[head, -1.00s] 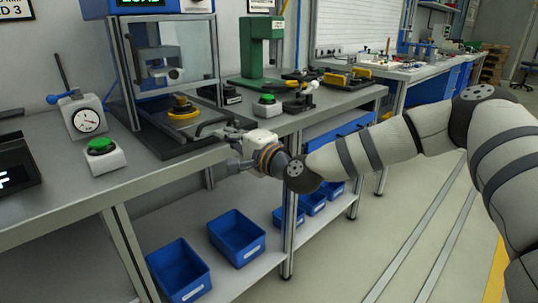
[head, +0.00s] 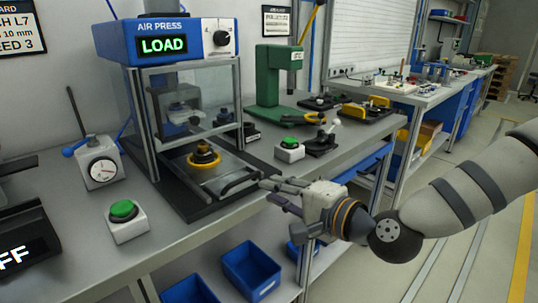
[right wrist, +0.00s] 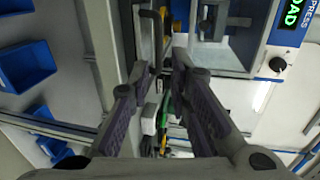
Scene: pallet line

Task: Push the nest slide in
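The nest slide (head: 214,172) is a flat metal plate under the blue air press (head: 165,42). It lies out toward the front of the press on a black base. A yellow and black round nest (head: 203,158) sits on it. Its dark bar handle (head: 240,186) is at the front edge and also shows in the right wrist view (right wrist: 156,40). My right gripper (head: 268,190) is at the handle's right end. In the right wrist view its fingers (right wrist: 160,68) are apart, with the handle ahead of the gap; contact cannot be told. My left gripper is out of view.
Another green button (head: 289,149) and a green hand press (head: 277,85) stand to the right. Blue bins (head: 250,269) sit on the shelf below.

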